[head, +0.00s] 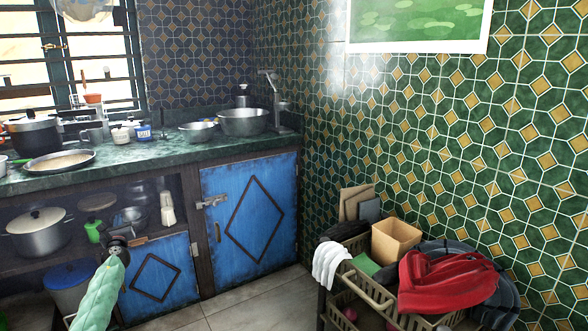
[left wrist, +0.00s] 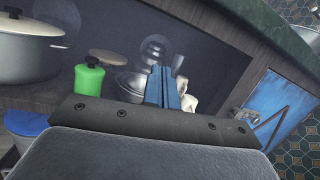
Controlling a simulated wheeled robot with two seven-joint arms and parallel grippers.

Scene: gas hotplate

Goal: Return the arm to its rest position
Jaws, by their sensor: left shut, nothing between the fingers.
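My left gripper (head: 118,241) is at the lower left of the head view, at the end of my left arm, in front of the open shelf under the counter. In the left wrist view its two blue fingers (left wrist: 164,88) are together, with nothing between them. They point toward the shelf, where a green bottle (left wrist: 89,79) and metal bowls (left wrist: 136,82) stand behind. I cannot tell the exact gap between the fingertips and the shelf things. My right gripper is not in view.
The green counter (head: 150,153) carries a frying pan (head: 59,163), a dark pot (head: 33,137) and metal bowls (head: 244,122). Below are a large pot (head: 40,234) and blue cabinet doors (head: 249,208). A laundry-filled rack (head: 365,290) stands right. Floor (head: 262,304) between is clear.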

